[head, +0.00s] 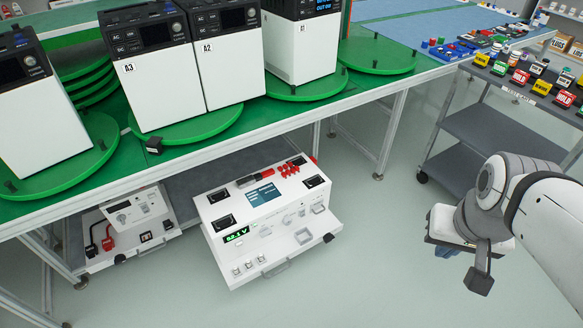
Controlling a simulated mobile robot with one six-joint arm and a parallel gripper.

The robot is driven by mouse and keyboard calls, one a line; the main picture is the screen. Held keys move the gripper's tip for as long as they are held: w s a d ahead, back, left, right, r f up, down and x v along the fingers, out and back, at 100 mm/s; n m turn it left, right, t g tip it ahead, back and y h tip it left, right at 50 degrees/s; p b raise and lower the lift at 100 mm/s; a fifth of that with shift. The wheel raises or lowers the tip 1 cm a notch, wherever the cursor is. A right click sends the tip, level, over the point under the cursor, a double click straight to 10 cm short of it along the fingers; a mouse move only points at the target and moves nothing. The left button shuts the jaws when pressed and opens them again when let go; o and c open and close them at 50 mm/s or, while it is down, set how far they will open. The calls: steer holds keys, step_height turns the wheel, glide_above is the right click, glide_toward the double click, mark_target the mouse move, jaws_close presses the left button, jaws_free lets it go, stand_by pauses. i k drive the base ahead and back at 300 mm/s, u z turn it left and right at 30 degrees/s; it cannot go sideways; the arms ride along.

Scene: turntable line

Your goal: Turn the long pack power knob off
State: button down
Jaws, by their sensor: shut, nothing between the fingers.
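A white test unit (228,266) with a green-lit readout (236,235) sits low, sticking out from under the bench. Its sloped front carries small round knobs (288,220), a grey handle and several square buttons. I cannot read which knob is the long pack power knob, or its setting. A smaller white unit (150,228) to its left also has a round knob (121,218) and red and black clamps. My gripper (479,281) is at the right, over open floor, shut and empty, well apart from both units. Its fingertips are only partly visible.
Tall white packs (158,85) with black tops stand on green turntables (374,56) along the bench above the units. A grey cart (490,130) with coloured labelled blocks is at the upper right. The floor between the white unit and my arm is clear.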

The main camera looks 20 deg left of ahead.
mark_target(264, 232)
steer(key=z, duration=0.1)
steer(key=k, duration=0.35)
steer(key=u, duration=1.2)
steer(key=i, duration=1)
steer(key=z, duration=1.8)
steer(key=k, duration=1.3)
steer(key=u, duration=0.9)
